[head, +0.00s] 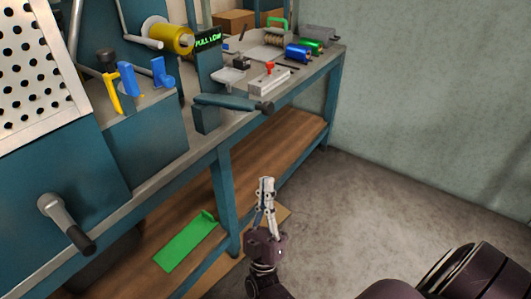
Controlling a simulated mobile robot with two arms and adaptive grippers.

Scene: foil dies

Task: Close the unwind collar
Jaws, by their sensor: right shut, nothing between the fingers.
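A yellow foil roll (170,38) sits on a shaft at the upper left of the head view, with a grey lever-like part (145,41) at its left end. Which part is the unwind collar, and whether it is open or closed, I cannot tell at this size. My right gripper (266,182) is shut and empty, pointing up in front of the bench's lower shelf, well below and to the right of the roll. It touches nothing that I can see. My left gripper is not in view.
A small display (208,41) with green letters stands beside the roll. A dark-handled lever (235,103) juts over the bench edge. A crank (66,222) sticks out at lower left. Blue and green rolls lie at the back right. The floor (400,215) at right is clear.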

